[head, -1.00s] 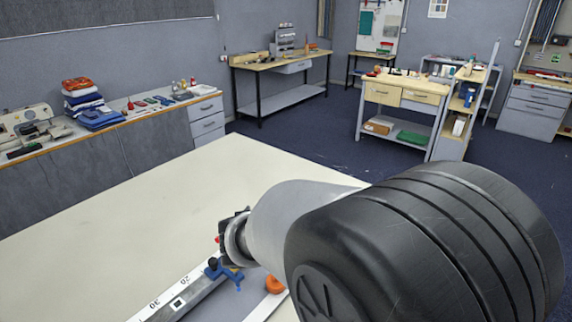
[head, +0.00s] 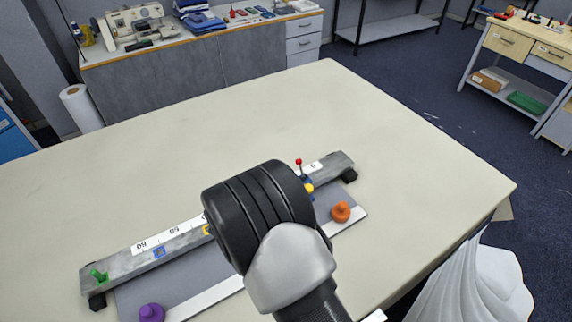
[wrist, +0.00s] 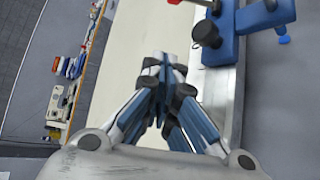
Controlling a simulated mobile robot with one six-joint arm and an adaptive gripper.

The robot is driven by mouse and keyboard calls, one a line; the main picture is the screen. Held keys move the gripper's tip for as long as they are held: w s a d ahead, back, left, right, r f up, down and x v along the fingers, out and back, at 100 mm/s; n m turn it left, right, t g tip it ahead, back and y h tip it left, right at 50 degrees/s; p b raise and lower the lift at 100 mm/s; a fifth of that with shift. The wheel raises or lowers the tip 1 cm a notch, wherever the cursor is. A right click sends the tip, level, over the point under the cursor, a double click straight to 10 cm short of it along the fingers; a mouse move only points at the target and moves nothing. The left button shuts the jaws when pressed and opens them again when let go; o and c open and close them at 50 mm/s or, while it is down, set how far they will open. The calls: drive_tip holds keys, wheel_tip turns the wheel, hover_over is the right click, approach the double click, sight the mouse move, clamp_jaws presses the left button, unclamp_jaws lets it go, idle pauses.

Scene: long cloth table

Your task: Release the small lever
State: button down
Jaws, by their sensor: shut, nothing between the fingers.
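A long grey rail (head: 128,264) with a printed number scale lies on the table. Near its right end stands a thin upright lever with a red knob (head: 298,162), with yellow and blue parts beside it. A green piece (head: 98,274) sits at the left end. In the wrist view, my gripper (wrist: 163,62) is shut and empty beside the rail (wrist: 222,95). A blue clamp-like part (wrist: 232,40) with a dark knob (wrist: 206,34) is just right of the fingertips, apart from them. A red part shows at the top edge. My arm hides the gripper in the head view.
An orange knob (head: 341,211) and a purple knob (head: 151,312) stand on the plate in front of the rail. The cloth table (head: 200,140) is clear behind it. A side bench with a sewing machine (head: 135,22) stands beyond.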

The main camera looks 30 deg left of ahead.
sight(301, 169)
drive_tip(key=shift+w, duration=0.1)
drive_tip(key=shift+w+d+f+b, duration=0.1)
drive_tip(key=shift+w+d+f, duration=0.15)
drive_tip(key=shift+w, duration=1.25)
drive_tip(key=shift+w+d+f+b, duration=0.15)
drive_tip(key=shift+w+f, duration=0.25)
drive_tip(key=shift+w, duration=1.1)
drive_tip(key=shift+w+d+f+b, duration=0.1)
drive_tip(key=shift+w+d+f, duration=0.2)
drive_tip(key=shift+w, duration=1.2)
